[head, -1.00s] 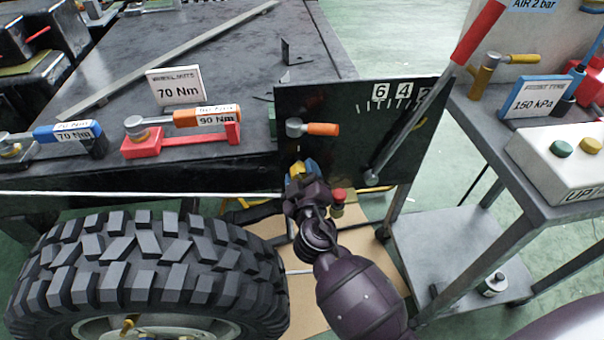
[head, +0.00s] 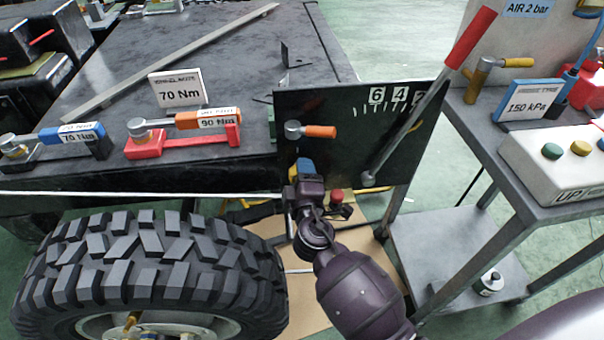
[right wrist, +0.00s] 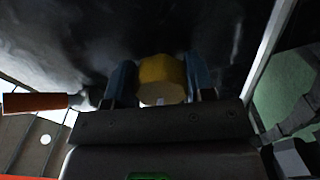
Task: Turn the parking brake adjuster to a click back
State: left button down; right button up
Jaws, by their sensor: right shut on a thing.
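The parking brake adjuster appears to be the yellow faceted knob (right wrist: 161,76) low on the dark upright panel (head: 347,112). My right gripper (head: 303,167) is at the panel's lower left. In the right wrist view its two blue fingers (right wrist: 161,88) stand on either side of the knob, shut on it. In the head view the gripper hides most of the knob. An orange-handled valve or lever (head: 310,131) sits just above the gripper. A long lever with a red grip (head: 470,38) leans up right across the panel beside a 6-4-2 scale. My left gripper is not in view.
A large tyre (head: 150,265) stands left of my right arm. The black bench (head: 240,75) holds torque wrenches and a 70 Nm sign (head: 178,89). A grey cart (head: 500,135) with a control box (head: 560,150) stands at right. A red-topped part (head: 337,196) is close beside the gripper.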

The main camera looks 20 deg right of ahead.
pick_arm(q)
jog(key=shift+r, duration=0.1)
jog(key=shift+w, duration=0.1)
pick_arm(e)
jog(key=o, duration=0.9)
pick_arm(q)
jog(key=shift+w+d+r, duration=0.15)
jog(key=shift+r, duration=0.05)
pick_arm(e)
jog(key=shift+v, duration=5.45)
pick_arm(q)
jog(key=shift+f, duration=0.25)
